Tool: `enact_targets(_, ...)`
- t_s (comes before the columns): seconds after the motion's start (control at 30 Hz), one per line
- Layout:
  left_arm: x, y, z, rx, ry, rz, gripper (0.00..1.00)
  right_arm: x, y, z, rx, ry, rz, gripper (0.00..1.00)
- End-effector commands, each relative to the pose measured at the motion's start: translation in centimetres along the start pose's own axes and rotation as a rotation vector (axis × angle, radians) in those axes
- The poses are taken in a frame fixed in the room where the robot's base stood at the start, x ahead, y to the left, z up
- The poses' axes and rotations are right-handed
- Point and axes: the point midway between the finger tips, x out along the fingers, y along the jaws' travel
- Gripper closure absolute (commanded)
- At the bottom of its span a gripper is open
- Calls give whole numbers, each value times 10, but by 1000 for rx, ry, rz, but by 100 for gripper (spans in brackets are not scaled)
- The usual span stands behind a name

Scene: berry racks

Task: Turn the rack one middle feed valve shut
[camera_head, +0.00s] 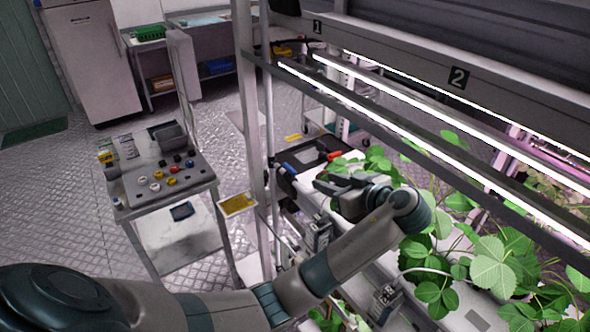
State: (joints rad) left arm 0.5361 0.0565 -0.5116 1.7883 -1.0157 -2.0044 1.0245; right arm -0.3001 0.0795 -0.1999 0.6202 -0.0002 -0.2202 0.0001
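My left gripper (321,179) reaches in over the white channel of the rack at mid picture. Its two dark fingers point left, with a gap between them and nothing visible in the gap. A red handle (334,156) shows just beyond the fingers, and a blue handle (289,168) lies to their left; both seem apart from the gripper. I cannot tell which of these, if either, is the middle feed valve, or whether it is turned shut. My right gripper is not in view.
A rack post (249,130) stands left of the gripper. Lit lamp bars (420,135) run above my arm, and leafy plants (490,265) crowd its right side. A grey cart (165,182) with small coloured parts stands at left. Metal floor (60,200) there is clear.

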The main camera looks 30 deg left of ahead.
Motion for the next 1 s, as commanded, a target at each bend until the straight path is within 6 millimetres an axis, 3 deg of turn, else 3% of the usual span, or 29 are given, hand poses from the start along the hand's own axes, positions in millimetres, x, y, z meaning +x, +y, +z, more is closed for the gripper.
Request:
enact_targets(0.77, 103, -2, -3, 2, 5, -4, 70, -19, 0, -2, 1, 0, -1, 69)
enact_targets(1.0, 140, -2, -4, 3, 2, -6, 70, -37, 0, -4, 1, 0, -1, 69)
